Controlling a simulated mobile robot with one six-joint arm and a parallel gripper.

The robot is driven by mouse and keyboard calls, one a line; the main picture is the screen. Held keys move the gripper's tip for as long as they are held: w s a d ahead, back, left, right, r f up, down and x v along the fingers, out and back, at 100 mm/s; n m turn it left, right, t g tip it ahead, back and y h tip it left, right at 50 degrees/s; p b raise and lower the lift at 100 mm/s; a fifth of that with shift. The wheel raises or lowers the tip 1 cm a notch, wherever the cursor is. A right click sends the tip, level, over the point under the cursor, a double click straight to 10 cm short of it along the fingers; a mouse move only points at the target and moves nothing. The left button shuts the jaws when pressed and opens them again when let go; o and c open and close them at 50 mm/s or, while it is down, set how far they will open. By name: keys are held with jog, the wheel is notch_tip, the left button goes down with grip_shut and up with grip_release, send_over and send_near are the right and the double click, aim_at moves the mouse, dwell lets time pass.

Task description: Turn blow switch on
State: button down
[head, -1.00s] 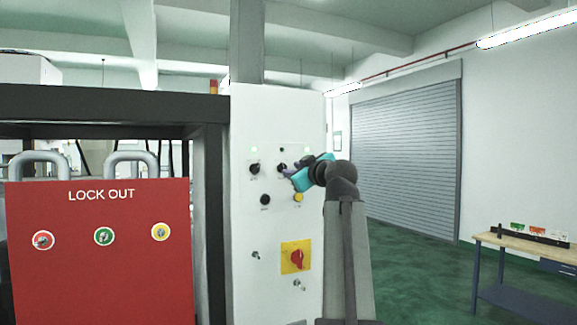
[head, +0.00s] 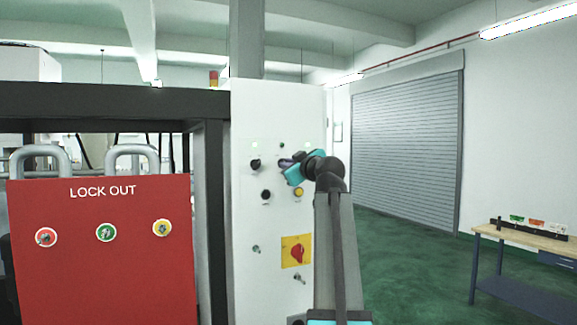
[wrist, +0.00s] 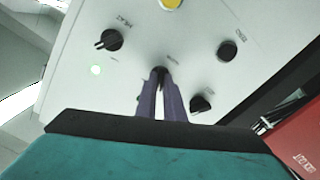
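A white control panel (head: 277,220) carries a top row of black knobs. The left knob (head: 255,164) shows clear in the head view and also at the lower right of the wrist view (wrist: 202,104). A knob labelled HEAT (wrist: 109,40) is at the left of the wrist view. Between them is a middle knob (wrist: 160,72), its label too blurred to read. My gripper (wrist: 160,80) has its two purple fingers close together, with the middle knob between their tips. In the head view my gripper (head: 284,163) covers that knob.
Below the row are a black button (head: 266,194) and a yellow button (head: 299,192), then a red rotary switch on a yellow plate (head: 296,252). A red LOCK OUT box (head: 105,265) stands left. A workbench (head: 520,238) is far right, with open floor before it.

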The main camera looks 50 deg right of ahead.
jog(key=shift+f+m+b, duration=0.1)
jog(key=shift+m+b, duration=0.3)
jog(key=m+b, duration=0.3)
jog(key=m, duration=0.8)
jog(key=shift+b, duration=0.3)
dwell(0.4)
jog(key=c, duration=1.9)
grip_release()
jog(key=shift+o, duration=0.2)
jog(key=shift+s, duration=0.1)
